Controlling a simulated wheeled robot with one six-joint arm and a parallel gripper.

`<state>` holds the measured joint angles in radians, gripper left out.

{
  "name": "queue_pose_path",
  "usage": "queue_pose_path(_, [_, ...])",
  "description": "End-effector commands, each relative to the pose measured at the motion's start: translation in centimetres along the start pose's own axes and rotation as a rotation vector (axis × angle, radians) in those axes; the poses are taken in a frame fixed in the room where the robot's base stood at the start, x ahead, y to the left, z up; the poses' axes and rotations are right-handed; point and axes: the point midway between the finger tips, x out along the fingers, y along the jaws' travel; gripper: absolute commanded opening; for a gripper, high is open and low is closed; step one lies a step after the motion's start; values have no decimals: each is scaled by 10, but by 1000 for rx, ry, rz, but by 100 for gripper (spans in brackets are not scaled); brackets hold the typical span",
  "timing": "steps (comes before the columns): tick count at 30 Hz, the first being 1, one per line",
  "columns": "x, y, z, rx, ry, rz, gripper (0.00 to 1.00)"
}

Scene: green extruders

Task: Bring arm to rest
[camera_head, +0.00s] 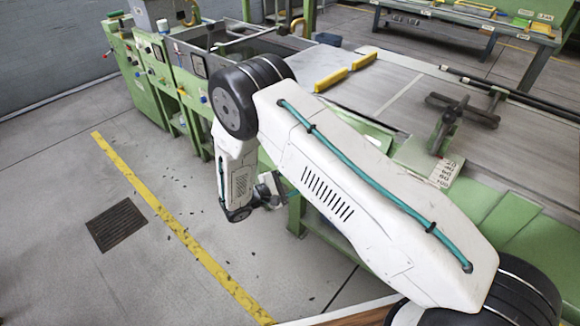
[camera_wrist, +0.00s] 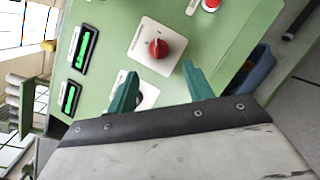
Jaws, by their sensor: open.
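My gripper (camera_wrist: 160,70) shows in the wrist view as two teal fingers spread apart, with nothing between them. It faces a green control panel (camera_wrist: 110,60) with a red rotary knob (camera_wrist: 158,48) on a white plate. The knob is just beyond the fingertips, and I see no contact. A second white plate (camera_wrist: 149,93) is partly hidden by the left finger. In the head view my white arm reaches from the lower right toward the green machine (camera_head: 145,95) and bends down at the elbow. My gripper there is mostly hidden behind the arm.
Two lit green displays (camera_wrist: 85,48) sit left of the knob, and a red button (camera_wrist: 210,4) is at the top. A long machine bed (camera_head: 400,95) with yellow handles (camera_head: 331,80) and a dark cross-shaped handle (camera_head: 460,112) lies behind my arm.

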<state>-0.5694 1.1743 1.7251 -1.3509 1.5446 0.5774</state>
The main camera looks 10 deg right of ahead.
Motion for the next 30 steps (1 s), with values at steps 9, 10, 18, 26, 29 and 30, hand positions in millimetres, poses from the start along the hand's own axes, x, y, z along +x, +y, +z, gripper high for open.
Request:
queue_pose_path(9, [1,-16,4,-79,-9,-56,52])
queue_pose_path(10, [2,-24,9,-103,-17,-78,52])
queue_pose_path(18, [0,-34,90,-182,-77,-386,52])
queue_pose_path(26, [-4,-7,184,-105,-77,-702,52])
queue_pose_path(29, [-7,1,221,-54,-63,-822,52])
queue_pose_path(30, [-8,4,236,-31,-54,-868,52])
